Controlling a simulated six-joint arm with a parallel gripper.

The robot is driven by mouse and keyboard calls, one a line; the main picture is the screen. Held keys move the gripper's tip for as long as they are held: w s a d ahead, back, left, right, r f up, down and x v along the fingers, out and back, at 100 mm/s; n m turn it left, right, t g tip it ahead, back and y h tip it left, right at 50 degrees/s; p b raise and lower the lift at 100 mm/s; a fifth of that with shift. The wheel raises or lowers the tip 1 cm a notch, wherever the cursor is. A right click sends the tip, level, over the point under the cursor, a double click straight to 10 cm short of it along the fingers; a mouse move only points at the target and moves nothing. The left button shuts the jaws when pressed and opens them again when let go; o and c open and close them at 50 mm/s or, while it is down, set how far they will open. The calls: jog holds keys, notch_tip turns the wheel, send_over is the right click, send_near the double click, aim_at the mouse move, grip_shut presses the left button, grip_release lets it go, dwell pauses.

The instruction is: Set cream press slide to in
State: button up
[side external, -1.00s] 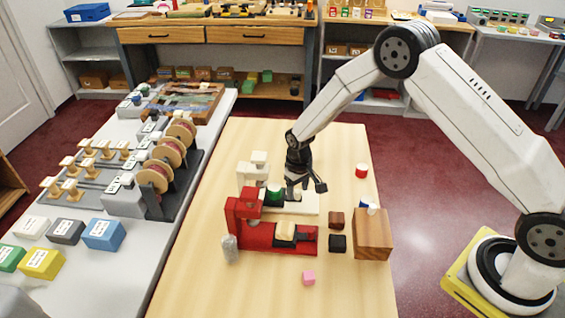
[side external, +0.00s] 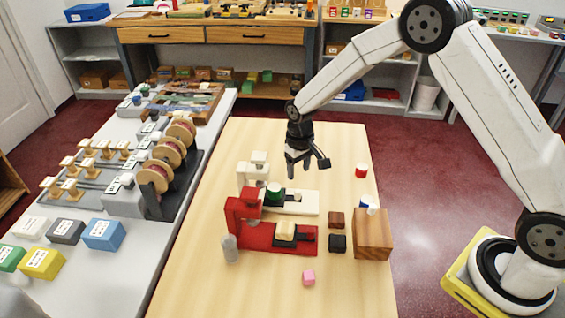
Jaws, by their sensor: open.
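The cream press (side external: 306,207) stands on the wooden table, behind the red press (side external: 262,242). Its upright and head (side external: 258,160) are at the left end of its base. I cannot tell the slide's exact position. My gripper (side external: 305,169) is open and empty, pointing down above the cream press and apart from it.
The red press carries a cream block (side external: 286,230). The table's back is clear.

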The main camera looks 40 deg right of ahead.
jog(key=shift+d, duration=0.1)
jog(key=c, duration=0.6)
jog(key=shift+s+d+f+m, duration=0.1)
jog(key=shift+d+m, duration=0.05)
jog(key=shift+m, duration=0.15)
grip_shut()
jog(key=s+d+m+t+y, duration=0.2)
jog(key=s+d+m+y, duration=0.2)
jog(key=d+m+y, duration=0.4)
jog(key=d+m, duration=0.5)
jog(key=m, duration=0.8)
jog(key=shift+s+d+f+t+y, duration=0.15)
jog(key=shift+d+f+t+y, duration=0.15)
jog(key=shift+t, duration=0.1)
